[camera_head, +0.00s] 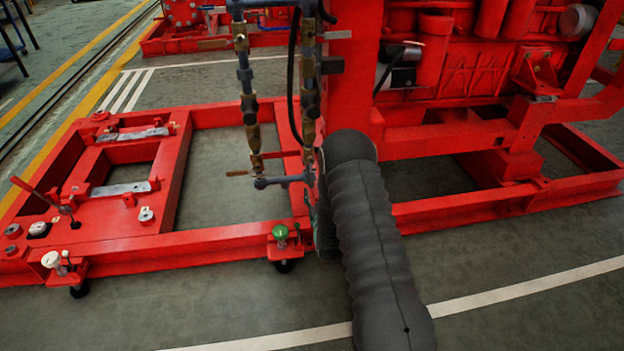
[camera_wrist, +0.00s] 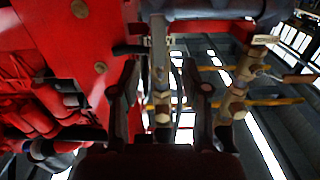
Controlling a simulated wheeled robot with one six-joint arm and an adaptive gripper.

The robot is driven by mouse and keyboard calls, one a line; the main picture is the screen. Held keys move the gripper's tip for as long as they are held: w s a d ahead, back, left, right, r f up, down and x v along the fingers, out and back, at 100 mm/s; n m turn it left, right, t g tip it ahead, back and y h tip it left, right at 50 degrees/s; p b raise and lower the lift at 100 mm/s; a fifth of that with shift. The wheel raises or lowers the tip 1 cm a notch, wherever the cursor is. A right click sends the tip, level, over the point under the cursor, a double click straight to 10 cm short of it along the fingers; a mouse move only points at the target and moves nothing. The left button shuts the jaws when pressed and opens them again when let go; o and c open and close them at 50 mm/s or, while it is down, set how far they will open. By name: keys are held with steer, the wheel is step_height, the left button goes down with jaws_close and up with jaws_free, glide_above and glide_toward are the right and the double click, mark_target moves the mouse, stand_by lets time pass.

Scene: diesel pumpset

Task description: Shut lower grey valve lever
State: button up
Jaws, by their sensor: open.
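Two upright pipe runs with brass valves (camera_head: 247,103) (camera_head: 309,95) stand left of my dark sleeved arm in the head view. A pale grey lever (camera_head: 338,34) sticks out right of the right run, high up. A copper-coloured lever (camera_head: 237,173) shows near the bottom of the left run. I cannot tell for sure which is the lower grey valve lever. In the wrist view my gripper (camera_wrist: 160,72) is open, its two dark fingers apart, with pipework beyond and between them. A dark lever-like bar (camera_wrist: 130,49) lies by the left fingertip. In the head view my arm hides the gripper.
The red engine frame (camera_head: 440,140) stands right of the pipes. A red base frame (camera_head: 190,238) surrounds them at floor level. A black hose (camera_head: 292,80) hangs between the runs. Front floor is clear.

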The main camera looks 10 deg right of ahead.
mark_target(312, 180)
steer(key=w, duration=0.7)
steer(key=shift+w, duration=0.4)
jaws_close()
